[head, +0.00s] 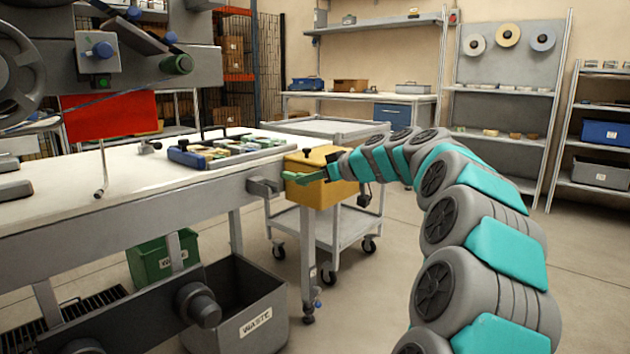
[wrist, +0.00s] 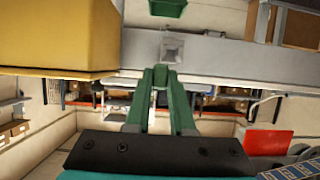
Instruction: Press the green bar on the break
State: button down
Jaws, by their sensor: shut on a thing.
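My gripper (head: 305,176) reaches in from the right, in front of the yellow box at the bench's end. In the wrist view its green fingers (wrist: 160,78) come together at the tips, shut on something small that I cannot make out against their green. Beyond the tips, a small pale square fitting (wrist: 172,47) sits on the grey bench rail; whether the tips touch it I cannot tell. I cannot clearly pick out a separate green bar or the break.
The yellow box (head: 318,192) is close beside my gripper and also shows in the wrist view (wrist: 60,40). A waste bin (head: 262,322) stands below. A trolley (head: 345,222) is behind.

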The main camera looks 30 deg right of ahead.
aim_at(285, 177)
jog(key=shift+w+a+f+b, duration=0.2)
jog(key=shift+w+a+b, duration=0.25)
jog(key=shift+w+a, duration=1.65)
jog(key=shift+w, duration=0.2)
